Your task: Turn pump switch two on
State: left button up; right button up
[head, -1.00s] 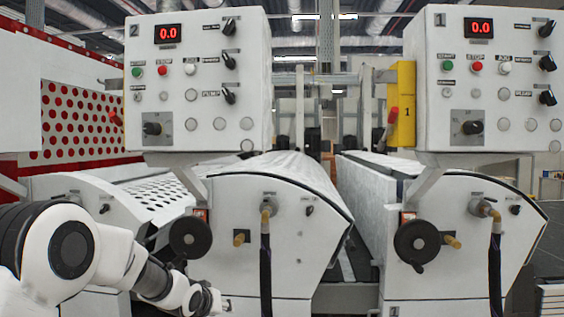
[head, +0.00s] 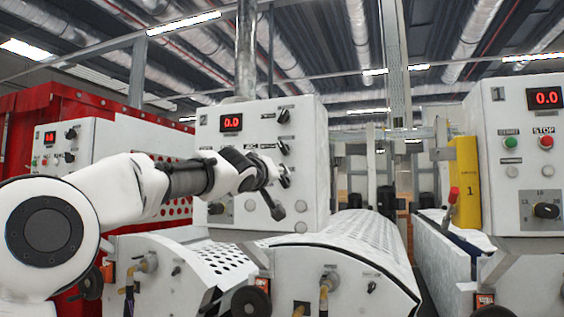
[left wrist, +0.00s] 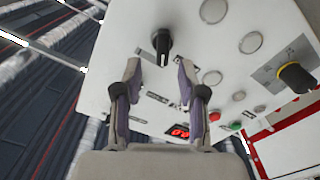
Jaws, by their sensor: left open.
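Control panel 2 (head: 215,140) is a white box with a red 0.0 display (head: 231,122). A column of black knobs runs down its right side. The lowest knob, the pump switch (head: 285,182), is partly covered by my left arm's end in the head view. My left gripper (left wrist: 158,72) is open and empty in front of the panel. In the left wrist view the panel appears upside down, and the pump switch (left wrist: 162,42) shows just beyond and between the fingertips, apart from them. Its handle points roughly along the fingers. My right gripper is out of view.
Panel 1 (head: 490,175) with a yellow post (head: 465,180) stands at the right. Another panel (head: 62,150) stands at the left by red cladding. White rollers (head: 350,235) lie below panel 2. A black-yellow selector knob (left wrist: 295,77) and buttons are on panel 2.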

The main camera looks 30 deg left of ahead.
aim_at(283, 178)
pick_arm(q)
jog(key=p+x, duration=0.1)
jog(key=x, duration=0.3)
jog(key=shift+f, duration=0.15)
jog(key=shift+w+a+f, duration=0.2)
jog(key=shift+a+f, duration=0.05)
jog(key=shift+s+r, duration=0.1)
jog(key=shift+s, duration=0.05)
jog(key=shift+c, duration=0.3)
jog(key=shift+s+d+r, duration=0.15)
jog(key=shift+s+d, duration=0.05)
jog(key=shift+d, duration=0.05)
grip_shut()
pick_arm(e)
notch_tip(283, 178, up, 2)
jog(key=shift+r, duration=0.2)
pick_arm(q)
jog(key=shift+m, duration=0.4)
jog(key=m, duration=0.5)
jog(key=shift+d, duration=0.1)
jog(key=m, duration=0.6)
jog(key=shift+d+r, duration=0.1)
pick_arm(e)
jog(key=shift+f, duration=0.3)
pick_arm(q)
jog(key=shift+m, duration=0.3)
